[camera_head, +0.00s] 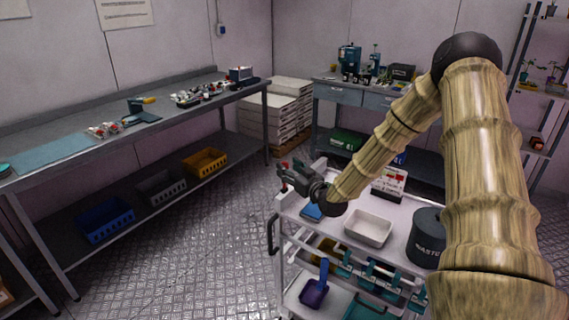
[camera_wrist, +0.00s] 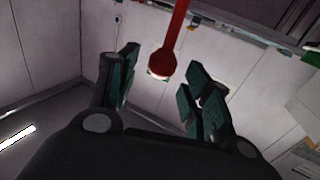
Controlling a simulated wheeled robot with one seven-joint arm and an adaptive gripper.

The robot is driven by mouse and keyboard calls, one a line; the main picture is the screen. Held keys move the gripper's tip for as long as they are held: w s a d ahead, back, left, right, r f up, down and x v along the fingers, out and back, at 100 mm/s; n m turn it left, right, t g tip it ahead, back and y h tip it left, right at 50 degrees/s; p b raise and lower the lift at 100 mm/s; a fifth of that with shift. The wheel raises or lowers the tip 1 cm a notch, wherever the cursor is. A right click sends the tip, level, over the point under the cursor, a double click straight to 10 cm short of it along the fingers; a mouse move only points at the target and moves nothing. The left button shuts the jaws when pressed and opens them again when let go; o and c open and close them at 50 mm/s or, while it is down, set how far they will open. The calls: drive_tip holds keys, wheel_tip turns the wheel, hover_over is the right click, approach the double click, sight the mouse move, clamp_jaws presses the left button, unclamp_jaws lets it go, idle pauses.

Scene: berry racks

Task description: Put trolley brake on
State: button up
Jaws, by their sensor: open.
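The white trolley (camera_head: 330,228) stands at the lower middle of the head view, with a dark handle (camera_head: 272,232) on its left end. My gripper (camera_head: 284,178) is above the trolley's far left corner, pointing left. In the wrist view my gripper (camera_wrist: 163,68) is open, with its dark green fingers apart. A red lever (camera_wrist: 177,32) with a rounded end comes down from the top of that view. Its end appears in the gap between the fingertips; I cannot tell whether it touches them. Small red parts show by the fingertips in the head view. The lever's mount is hidden.
A white bin (camera_head: 368,229) and a dark waste bucket (camera_head: 427,238) stand on the trolley. A blue scoop (camera_head: 315,288) is on a lower shelf. A long bench (camera_head: 60,158) runs along the left wall, above several crates. The floor between bench and trolley is clear.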

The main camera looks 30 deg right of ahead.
sight(287, 166)
drive_tip(key=shift+w+p, duration=0.3)
drive_tip(key=shift+w, duration=1.45)
clamp_jaws()
